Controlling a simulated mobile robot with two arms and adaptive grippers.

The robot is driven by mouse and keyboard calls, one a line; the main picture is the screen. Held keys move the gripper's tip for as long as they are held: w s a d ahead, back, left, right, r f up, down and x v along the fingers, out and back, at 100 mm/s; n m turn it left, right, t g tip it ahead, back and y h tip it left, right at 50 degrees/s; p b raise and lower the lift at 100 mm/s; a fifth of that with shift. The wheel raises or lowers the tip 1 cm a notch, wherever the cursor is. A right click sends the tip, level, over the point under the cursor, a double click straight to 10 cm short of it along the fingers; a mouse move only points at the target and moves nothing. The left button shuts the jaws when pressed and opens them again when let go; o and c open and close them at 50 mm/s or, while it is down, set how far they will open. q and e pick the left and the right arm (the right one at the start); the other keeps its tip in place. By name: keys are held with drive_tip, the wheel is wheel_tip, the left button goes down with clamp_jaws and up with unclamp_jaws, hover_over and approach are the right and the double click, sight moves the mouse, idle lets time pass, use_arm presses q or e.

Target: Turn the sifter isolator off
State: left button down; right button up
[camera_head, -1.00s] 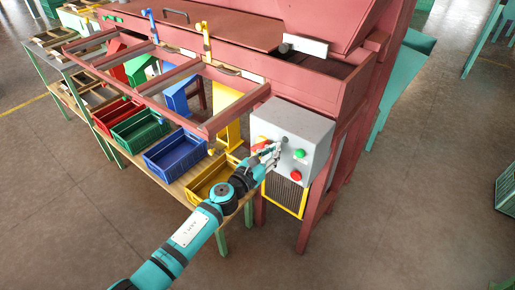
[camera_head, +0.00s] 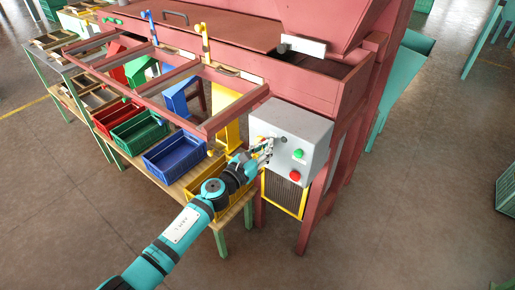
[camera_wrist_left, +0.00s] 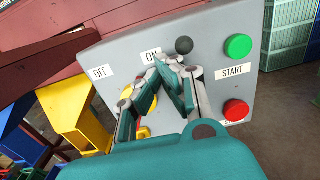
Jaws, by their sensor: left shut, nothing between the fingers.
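The grey control box (camera_head: 312,128) is fixed to the end of the red sifter frame. In the left wrist view its face (camera_wrist_left: 215,30) carries an OFF label (camera_wrist_left: 101,72) at left and an ON label (camera_wrist_left: 151,56) near the middle. Yellow and red parts of the isolator (camera_wrist_left: 126,94) show behind my fingers; most of it is hidden, so its setting cannot be told. My left gripper (camera_head: 269,147) is shut and empty in front of the panel. Its fingertips (camera_wrist_left: 168,62) are just below the ON label; contact cannot be told. My right gripper is out of view.
A green START button (camera_head: 298,153), a red button (camera_head: 295,176) and a black knob (camera_wrist_left: 184,45) sit close on the same panel. A yellow crate (camera_head: 205,183) and a blue crate (camera_head: 174,155) stand on the bench at left.

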use_arm(q)
drive_tip(key=p+v, duration=0.2)
drive_tip(key=v, duration=0.4)
drive_tip(key=shift+s+r, duration=0.15)
drive_tip(key=shift+s, duration=0.2)
